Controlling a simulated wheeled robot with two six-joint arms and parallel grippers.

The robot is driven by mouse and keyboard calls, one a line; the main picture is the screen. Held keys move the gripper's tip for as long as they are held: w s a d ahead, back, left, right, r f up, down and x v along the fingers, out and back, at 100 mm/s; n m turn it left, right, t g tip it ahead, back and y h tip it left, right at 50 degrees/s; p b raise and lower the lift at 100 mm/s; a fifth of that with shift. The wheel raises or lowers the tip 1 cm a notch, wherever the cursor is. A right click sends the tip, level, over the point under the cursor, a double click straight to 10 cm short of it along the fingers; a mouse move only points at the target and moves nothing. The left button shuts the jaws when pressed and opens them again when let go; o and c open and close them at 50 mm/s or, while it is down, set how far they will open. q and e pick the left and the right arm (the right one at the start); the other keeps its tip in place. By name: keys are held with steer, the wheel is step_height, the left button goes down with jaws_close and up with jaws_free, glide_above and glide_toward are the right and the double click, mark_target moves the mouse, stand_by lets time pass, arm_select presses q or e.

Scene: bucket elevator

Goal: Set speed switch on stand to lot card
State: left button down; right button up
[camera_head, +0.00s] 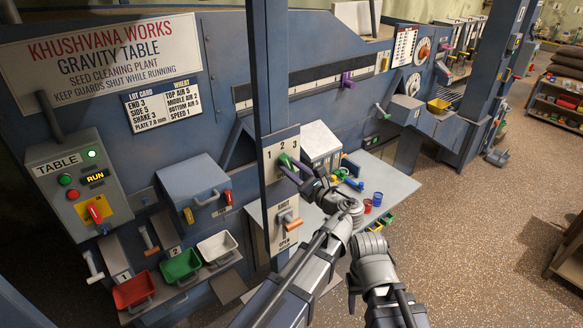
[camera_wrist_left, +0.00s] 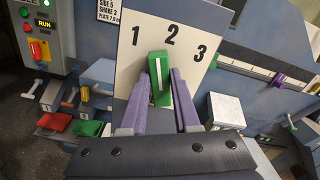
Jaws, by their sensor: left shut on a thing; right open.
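The speed switch is a green knob with a white line (camera_wrist_left: 158,78) on a white plate (camera_wrist_left: 128,85) marked 1, 2, 3. In the head view the knob (camera_head: 284,160) is on the blue stand (camera_head: 270,75). My left gripper (camera_head: 291,167) has its purple fingers on both sides of the knob and is shut on it. In the left wrist view the white line points up, near the 1 and 2; its exact setting is hard to tell. The lot card (camera_head: 162,104) reads SPEED 1 under WHEAT. My right arm shows at the lower middle, but its fingers cannot be made out.
Below the switch is another plate with an orange-handled lever (camera_head: 288,222). A control box (camera_head: 75,180) labelled TABLE and red, green and white bins (camera_head: 182,265) are at the left. A grey table (camera_head: 385,185) with small cups stands behind my arms. Open floor lies to the right.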

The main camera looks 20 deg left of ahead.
arm_select(q)
steer(key=n, duration=0.4)
steer(key=shift+s+a+f+n, duration=0.1)
steer(key=shift+s+n, duration=0.05)
steer(key=shift+n, duration=0.25)
stand_by(0.4)
steer(key=c, duration=0.7)
jaws_free()
steer(key=shift+o, duration=0.3)
steer(key=shift+s, duration=0.1)
